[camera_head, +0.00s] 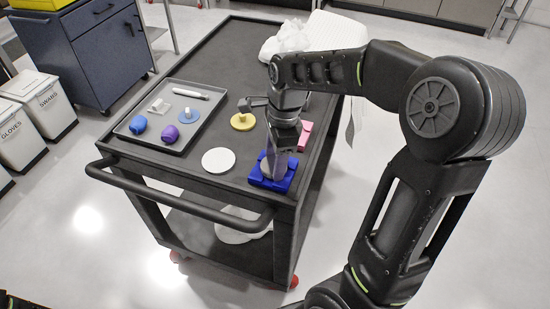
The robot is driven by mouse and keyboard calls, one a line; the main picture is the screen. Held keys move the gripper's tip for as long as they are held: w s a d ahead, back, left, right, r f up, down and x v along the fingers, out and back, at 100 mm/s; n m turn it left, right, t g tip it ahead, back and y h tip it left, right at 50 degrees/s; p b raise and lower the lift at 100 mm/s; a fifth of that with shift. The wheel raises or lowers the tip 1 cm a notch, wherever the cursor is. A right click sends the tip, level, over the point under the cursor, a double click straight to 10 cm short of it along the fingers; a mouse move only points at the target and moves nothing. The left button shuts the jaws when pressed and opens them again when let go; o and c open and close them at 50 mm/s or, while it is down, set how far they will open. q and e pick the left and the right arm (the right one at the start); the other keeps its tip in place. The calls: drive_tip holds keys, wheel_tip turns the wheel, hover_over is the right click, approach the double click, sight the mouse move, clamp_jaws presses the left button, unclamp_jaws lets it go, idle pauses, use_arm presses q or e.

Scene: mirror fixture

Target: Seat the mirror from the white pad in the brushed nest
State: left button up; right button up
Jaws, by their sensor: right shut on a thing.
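My right gripper (275,165) reaches down over a blue block (288,183) at the cart's near right corner. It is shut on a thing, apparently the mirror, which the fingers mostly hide. A greyish round edge shows low at the fingers, at the block's top. I cannot tell whether it is the mirror or the nest, nor whether the held thing touches the block. A round white pad (218,160) lies bare on the cart top, left of the blue block. My left gripper is not in view.
A grey tray (122,130) holds blue and purple knobs, a blue disc and small white items. A yellow knobbed disc (243,122) stands behind the pad. A pink block (306,132) is right behind my gripper. White wrapping (290,38) lies at the back.

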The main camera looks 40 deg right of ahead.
drive_tip(key=shift+s+f, duration=0.2)
drive_tip(key=shift+f, duration=0.15)
drive_tip(key=o, duration=1.6)
drive_tip(key=shift+f, duration=0.1)
wheel_tip(320, 180, up, 3)
drive_tip(key=p, duration=0.3)
drive_tip(key=shift+w, duration=0.1)
drive_tip(key=shift+r, duration=0.2)
drive_tip(key=o, duration=0.3)
drive_tip(key=shift+w, duration=0.1)
drive_tip(key=shift+r, duration=0.1)
